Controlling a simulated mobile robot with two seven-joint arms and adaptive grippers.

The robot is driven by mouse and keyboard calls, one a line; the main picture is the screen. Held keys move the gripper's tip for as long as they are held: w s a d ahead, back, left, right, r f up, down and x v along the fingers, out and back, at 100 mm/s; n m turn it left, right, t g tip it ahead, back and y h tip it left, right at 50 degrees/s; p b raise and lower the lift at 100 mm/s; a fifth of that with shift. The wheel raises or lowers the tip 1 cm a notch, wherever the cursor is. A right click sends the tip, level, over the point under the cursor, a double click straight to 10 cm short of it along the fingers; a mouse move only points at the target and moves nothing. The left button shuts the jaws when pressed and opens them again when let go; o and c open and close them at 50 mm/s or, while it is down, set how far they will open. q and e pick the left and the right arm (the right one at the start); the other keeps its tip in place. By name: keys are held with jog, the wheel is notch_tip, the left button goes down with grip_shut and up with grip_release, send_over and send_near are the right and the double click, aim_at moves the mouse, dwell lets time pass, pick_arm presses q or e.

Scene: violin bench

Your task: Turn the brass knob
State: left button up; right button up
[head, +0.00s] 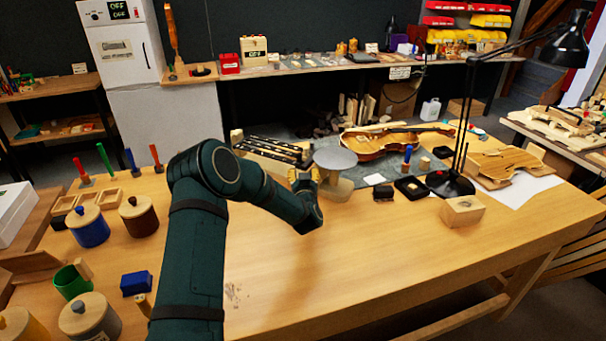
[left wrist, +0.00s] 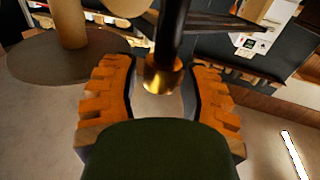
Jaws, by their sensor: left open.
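The brass knob (left wrist: 163,77) shows in the left wrist view as a shiny gold end on a dark rod (left wrist: 169,30). My left gripper (left wrist: 160,92) is open, with one orange, ridged finger on each side of the knob. A gap shows between the knob and each finger, so I see no contact. In the head view my left gripper (head: 306,182) is at the front of a rack of dark rods (head: 272,149), and my own arm and fingers hide the knob there. My right gripper is in neither view.
A grey round disc on a wooden stand (head: 335,158) is close to the right of my left gripper. A violin body (head: 385,143), a dark box (head: 411,188) and a black lamp (head: 451,183) are farther right. The front middle of the bench (head: 370,270) is clear.

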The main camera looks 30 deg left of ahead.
pick_arm(q)
jog(key=shift+x, duration=0.95)
jog(key=c, duration=0.7)
grip_shut()
jog(key=shift+f, duration=0.1)
